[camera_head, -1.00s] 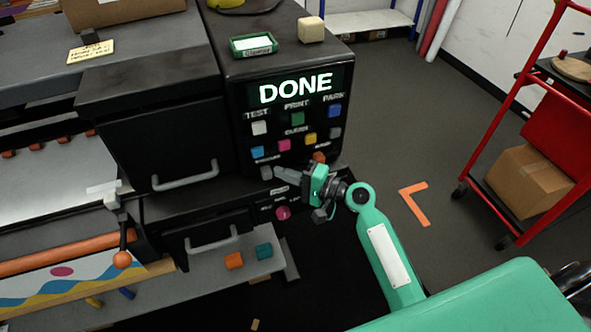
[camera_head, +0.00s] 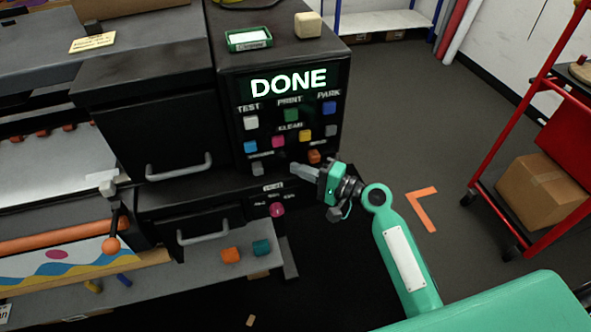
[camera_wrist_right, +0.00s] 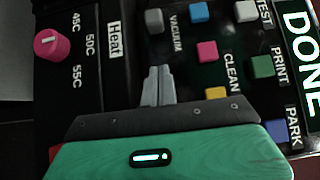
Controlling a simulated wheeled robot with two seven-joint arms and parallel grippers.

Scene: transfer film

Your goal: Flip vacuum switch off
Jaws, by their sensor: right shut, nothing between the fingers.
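The vacuum switch is a small grey toggle (camera_wrist_right: 154,21) beside the VACUUM label in the right wrist view. In the head view it is a small grey piece (camera_head: 255,168) low on the black control panel (camera_head: 237,100). My right gripper (camera_head: 293,168) is shut and empty, with its grey fingertips in front of the lower panel, to the right of the switch. In the right wrist view the fingertips (camera_wrist_right: 159,69) point up, apart from the switch and below it in the picture. Whether the toggle is on or off I cannot tell. My left gripper is not in view.
Coloured buttons, including an orange one (camera_head: 314,157), crowd the panel near my fingers. A pink Heat knob (camera_head: 277,210) sits below. The display (camera_head: 289,80) reads DONE. A red cart (camera_head: 482,192) with a cardboard box (camera_head: 542,190) stands right. The floor between is open.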

